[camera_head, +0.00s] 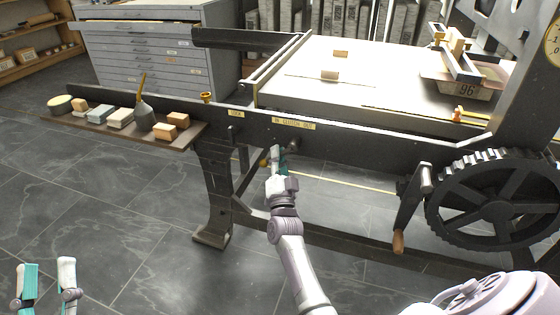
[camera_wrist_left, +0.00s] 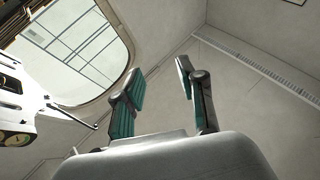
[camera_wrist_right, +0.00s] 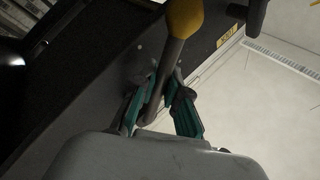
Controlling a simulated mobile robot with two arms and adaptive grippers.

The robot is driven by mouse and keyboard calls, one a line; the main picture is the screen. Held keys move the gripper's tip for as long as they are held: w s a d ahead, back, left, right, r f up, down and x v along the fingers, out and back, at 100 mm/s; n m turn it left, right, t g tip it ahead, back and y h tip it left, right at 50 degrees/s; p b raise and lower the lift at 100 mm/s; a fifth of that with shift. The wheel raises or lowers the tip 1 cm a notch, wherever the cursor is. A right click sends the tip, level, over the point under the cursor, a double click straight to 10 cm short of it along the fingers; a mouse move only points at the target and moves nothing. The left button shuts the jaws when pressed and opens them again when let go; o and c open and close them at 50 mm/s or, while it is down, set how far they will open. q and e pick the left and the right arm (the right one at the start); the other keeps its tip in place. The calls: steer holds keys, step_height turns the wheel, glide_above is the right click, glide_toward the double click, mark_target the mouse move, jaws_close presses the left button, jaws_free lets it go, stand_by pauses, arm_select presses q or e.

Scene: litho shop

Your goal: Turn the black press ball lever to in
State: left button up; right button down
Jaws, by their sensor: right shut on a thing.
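The press ball lever shows in the right wrist view as a dark rod (camera_wrist_right: 167,72) with a dull yellow ball (camera_wrist_right: 185,17) at its end, so the ball does not look black. My right gripper (camera_wrist_right: 166,80) is shut on the rod, below the ball in that view. In the head view my right gripper (camera_head: 276,156) is at the press's long side rail, below a yellow label (camera_head: 293,124) that seems to read in, clutch, out. The gripper mostly hides the lever there. My left gripper (camera_head: 46,264) is open and empty at the lower left, away from the press.
The black press frame (camera_head: 350,136) runs across the view. A toothed wheel (camera_head: 500,205) and a crank with a wooden handle (camera_head: 398,240) stand to the right. A shelf (camera_head: 95,124) with small blocks and an oil can juts out left. The floor in front is clear.

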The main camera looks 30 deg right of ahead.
arm_select(q)
steer(key=shift+s+r+t, duration=0.3)
steer(key=shift+r, duration=0.15)
arm_select(e)
steer(key=shift+m, duration=0.3)
steer(key=c, duration=1.2)
jaws_free()
steer(key=v, duration=0.7)
steer(key=shift+s+a+f, duration=0.15)
